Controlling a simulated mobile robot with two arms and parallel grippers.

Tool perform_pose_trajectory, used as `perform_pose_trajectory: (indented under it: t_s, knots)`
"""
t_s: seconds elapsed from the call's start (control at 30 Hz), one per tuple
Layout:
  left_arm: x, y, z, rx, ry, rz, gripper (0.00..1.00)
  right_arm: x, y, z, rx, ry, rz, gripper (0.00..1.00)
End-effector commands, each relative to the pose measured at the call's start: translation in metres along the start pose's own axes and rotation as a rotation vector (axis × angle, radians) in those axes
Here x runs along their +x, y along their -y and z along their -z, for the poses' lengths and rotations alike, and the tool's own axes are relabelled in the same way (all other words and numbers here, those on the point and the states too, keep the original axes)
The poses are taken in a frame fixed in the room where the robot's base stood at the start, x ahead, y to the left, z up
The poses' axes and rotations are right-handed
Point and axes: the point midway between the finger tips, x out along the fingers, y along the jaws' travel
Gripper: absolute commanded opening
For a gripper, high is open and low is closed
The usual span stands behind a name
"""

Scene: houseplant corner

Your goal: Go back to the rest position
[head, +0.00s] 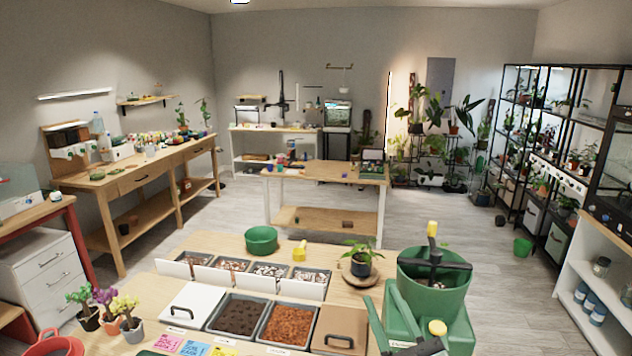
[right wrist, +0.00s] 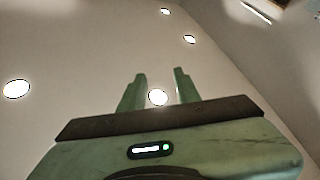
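My right gripper (head: 380,292) is at the bottom right of the head view, its two green fingers pointing up. It is in front of a green pot-like machine (head: 448,298). In the right wrist view the fingers of my right gripper (right wrist: 158,72) stand apart, with only ceiling and a round lamp between them. It is open and empty. My left gripper is in neither view.
The near worktable (head: 215,243) holds soil bins (head: 240,316), a green bowl (head: 261,240), a yellow scoop (head: 300,251), a potted plant (head: 361,260) and small colourful plants (head: 105,308). Another wooden table (head: 325,171) stands behind. Open floor (head: 440,215) lies to the right.

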Motion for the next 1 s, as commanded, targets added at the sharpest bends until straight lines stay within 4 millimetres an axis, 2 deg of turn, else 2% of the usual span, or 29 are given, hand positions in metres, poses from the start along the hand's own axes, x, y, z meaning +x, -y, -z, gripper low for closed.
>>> perform_pose_trajectory:
  t_s: [0.03,0.13,0.2,0.27,0.3,0.4,0.47,0.5,0.7,0.83,1.0]
  knots:
    - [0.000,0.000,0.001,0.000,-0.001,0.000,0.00,-0.018,-0.011,-0.031,0.049,0.141,-0.054,0.32]
    - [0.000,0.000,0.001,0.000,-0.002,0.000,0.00,-0.062,-0.022,-0.092,0.128,0.435,-0.120,0.32]
    - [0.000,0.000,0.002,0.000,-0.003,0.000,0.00,-0.102,-0.019,-0.128,0.175,0.636,-0.129,0.32]
    - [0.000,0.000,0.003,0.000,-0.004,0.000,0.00,-0.139,-0.011,-0.153,0.211,0.801,-0.115,0.32]
    - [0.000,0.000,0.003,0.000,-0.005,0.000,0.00,-0.163,-0.005,-0.166,0.232,0.904,-0.098,0.32]
    - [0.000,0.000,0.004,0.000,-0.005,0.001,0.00,-0.219,0.014,-0.184,0.276,1.114,-0.036,0.32]
    - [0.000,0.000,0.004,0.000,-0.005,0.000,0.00,-0.246,0.024,-0.188,0.297,1.212,0.005,0.32]
    - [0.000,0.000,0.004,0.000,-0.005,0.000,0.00,-0.264,0.030,-0.189,0.309,1.273,0.034,0.32]
    - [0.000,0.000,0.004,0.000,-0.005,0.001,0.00,-0.336,0.058,-0.182,0.362,1.507,0.183,0.32]
    - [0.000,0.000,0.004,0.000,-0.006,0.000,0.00,-0.376,0.072,-0.170,0.392,1.628,0.286,0.32]
    - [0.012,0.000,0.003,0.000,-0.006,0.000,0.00,-0.386,0.099,-0.222,0.388,1.646,0.295,0.32]
